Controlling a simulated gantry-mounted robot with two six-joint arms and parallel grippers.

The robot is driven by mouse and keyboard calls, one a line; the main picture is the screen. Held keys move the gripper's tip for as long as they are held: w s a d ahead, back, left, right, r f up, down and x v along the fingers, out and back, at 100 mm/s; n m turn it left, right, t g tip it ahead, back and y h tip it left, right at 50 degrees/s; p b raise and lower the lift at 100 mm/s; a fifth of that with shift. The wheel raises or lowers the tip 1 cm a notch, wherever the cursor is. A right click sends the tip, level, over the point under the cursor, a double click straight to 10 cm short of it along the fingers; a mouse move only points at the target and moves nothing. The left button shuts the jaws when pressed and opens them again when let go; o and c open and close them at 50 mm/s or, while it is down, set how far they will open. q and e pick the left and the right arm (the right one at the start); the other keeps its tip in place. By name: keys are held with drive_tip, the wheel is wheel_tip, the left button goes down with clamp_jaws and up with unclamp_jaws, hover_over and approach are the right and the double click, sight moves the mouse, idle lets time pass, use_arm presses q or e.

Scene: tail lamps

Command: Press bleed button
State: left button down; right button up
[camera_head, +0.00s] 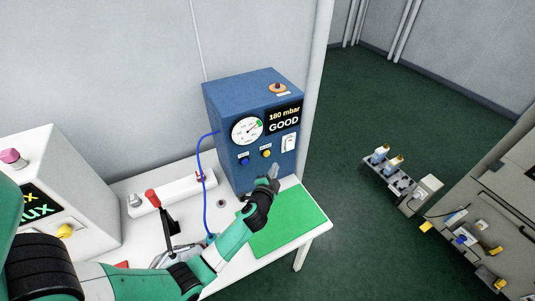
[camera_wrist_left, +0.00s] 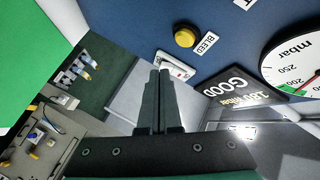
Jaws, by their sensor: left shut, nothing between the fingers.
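The bleed button is a yellow round button (camera_head: 266,153) on the front of a blue test box (camera_head: 228,110). In the left wrist view the yellow button (camera_wrist_left: 184,38) has a BLEED label beside it. My left gripper (camera_head: 274,170) is shut and empty, just below and slightly right of the button in the head view. In the wrist view its fingertips (camera_wrist_left: 160,74) show below the button, with a visible gap. I cannot see any contact. My right gripper is not in view.
The box carries a gauge (camera_head: 247,130), a display (camera_head: 284,118) reading 180 mbar GOOD, a blue button (camera_head: 244,161) and a white switch (camera_head: 289,143). A green mat (camera_head: 290,222) lies before it. A blue hose (camera_head: 203,185) and red-knobbed lever (camera_head: 152,197) stand left.

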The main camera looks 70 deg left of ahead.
use_arm(q)
drive_tip(key=shift+s+a, duration=0.15)
drive_tip(key=shift+a, duration=1.55)
drive_tip(key=shift+a, duration=0.15)
idle(0.6)
drive_tip(key=shift+a, duration=0.3)
drive_tip(key=shift+s+a, duration=0.1)
drive_tip(key=shift+a, duration=0.35)
idle(0.6)
drive_tip(key=shift+d, duration=0.9)
drive_tip(key=shift+w+d+b, duration=0.15)
drive_tip(key=shift+d+b, duration=0.15)
drive_tip(key=shift+d, duration=0.95)
drive_tip(key=shift+w+d+b, duration=0.15)
drive_tip(key=shift+d+b, duration=0.15)
drive_tip(key=shift+d, duration=0.95)
